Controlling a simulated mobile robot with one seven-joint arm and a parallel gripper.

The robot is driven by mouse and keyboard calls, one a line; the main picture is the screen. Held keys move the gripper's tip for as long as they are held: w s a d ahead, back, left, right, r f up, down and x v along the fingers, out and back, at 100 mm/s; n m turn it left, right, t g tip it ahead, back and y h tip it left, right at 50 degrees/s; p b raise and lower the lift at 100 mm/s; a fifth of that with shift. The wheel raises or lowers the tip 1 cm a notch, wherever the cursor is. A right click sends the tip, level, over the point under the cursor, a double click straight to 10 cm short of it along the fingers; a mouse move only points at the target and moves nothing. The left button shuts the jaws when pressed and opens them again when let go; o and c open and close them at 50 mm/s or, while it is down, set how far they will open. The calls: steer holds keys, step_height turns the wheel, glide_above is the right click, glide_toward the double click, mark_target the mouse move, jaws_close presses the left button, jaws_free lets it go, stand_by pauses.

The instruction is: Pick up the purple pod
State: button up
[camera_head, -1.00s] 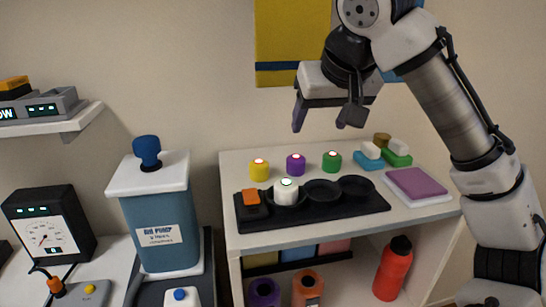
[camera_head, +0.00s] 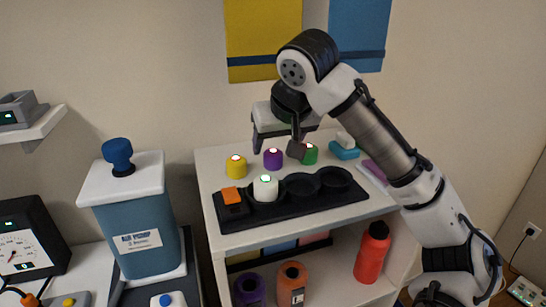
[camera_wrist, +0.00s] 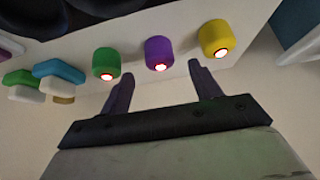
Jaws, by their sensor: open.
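The purple pod (camera_head: 272,159) stands upright on the white shelf unit's top (camera_head: 212,160), between a yellow pod (camera_head: 236,167) and a green pod (camera_head: 309,154). My gripper (camera_head: 277,146) is just above and around the purple pod in the head view, with its jaws open and empty. In the wrist view, the purple pod (camera_wrist: 158,50) lies ahead, between the lines of the two spread fingers (camera_wrist: 160,70). The green pod is beside one fingertip and the yellow pod beside the other. No finger visibly touches the purple pod; the exact gap is hard to tell.
A black tray (camera_head: 285,212) in front holds a white pod (camera_head: 265,188) and an orange-topped piece (camera_head: 232,196); its other two wells look empty. Blue and white blocks (camera_head: 344,150) lie to the right. A blue pump (camera_head: 135,225) stands left.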

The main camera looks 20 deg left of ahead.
mark_target(274, 153)
steer(key=x, duration=0.2)
steer(key=p+x, duration=0.1)
steer(key=x, duration=0.1)
steer(key=shift+s+f, duration=0.2)
steer(key=shift+f, duration=0.05)
steer(key=shift+c, duration=0.4)
steer(key=c, duration=1)
